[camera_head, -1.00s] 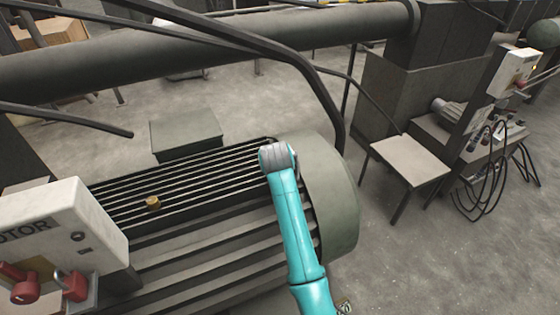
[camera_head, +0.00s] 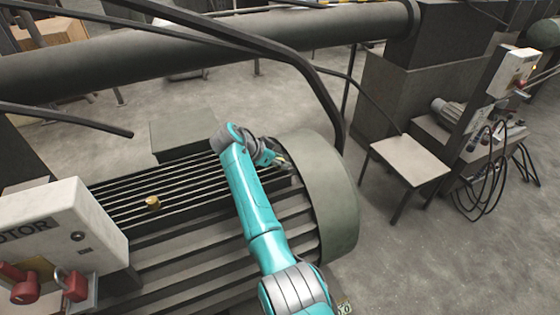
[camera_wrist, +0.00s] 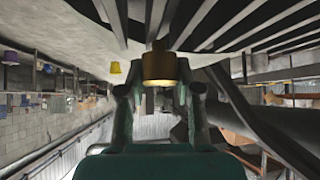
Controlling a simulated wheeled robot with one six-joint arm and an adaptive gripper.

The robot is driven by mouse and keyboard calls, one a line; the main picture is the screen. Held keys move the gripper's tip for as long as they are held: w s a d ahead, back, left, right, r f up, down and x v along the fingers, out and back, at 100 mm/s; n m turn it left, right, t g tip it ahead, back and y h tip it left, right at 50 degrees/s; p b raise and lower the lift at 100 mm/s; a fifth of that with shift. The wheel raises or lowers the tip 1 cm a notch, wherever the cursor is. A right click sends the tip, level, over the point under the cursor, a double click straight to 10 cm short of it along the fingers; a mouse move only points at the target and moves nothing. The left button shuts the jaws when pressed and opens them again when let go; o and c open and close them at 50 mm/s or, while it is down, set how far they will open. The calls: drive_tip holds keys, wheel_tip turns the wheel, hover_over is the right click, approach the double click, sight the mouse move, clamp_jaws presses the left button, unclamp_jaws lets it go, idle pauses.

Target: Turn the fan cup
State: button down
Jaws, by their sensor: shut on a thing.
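The brass fan cup (camera_wrist: 160,67) is between my gripper's fingertips (camera_wrist: 160,84) in the wrist view, below the dark ribs of the motor (camera_wrist: 240,25). My gripper is shut on the cup's sides. In the head view my gripper (camera_head: 277,159) is low over the motor's ribs, beside the rounded fan cowl (camera_head: 335,195) at the right end. The cup there is hidden or too small to tell. A second brass cup (camera_head: 152,203) stands on the left part of the ribs, apart from my gripper.
A white motor switch box (camera_head: 65,225) with red parts stands at the left. A grey block (camera_head: 183,130) is behind the ribs. A dark pipe (camera_head: 200,50) and a curved bar (camera_head: 318,75) cross above. A small table (camera_head: 410,160) stands at the right, with free floor before it.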

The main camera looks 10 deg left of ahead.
drive_tip(key=shift+m+g+h, duration=0.5)
drive_tip(key=shift+m+g, duration=0.1)
drive_tip(key=shift+m, duration=0.4)
drive_tip(key=shift+f+m+g+h, duration=0.15)
drive_tip(key=shift+m+g+h, duration=0.35)
drive_tip(key=shift+m, duration=0.4)
drive_tip(key=c, duration=0.8)
unclamp_jaws()
drive_tip(key=shift+a, duration=0.1)
drive_tip(key=v, duration=1.2)
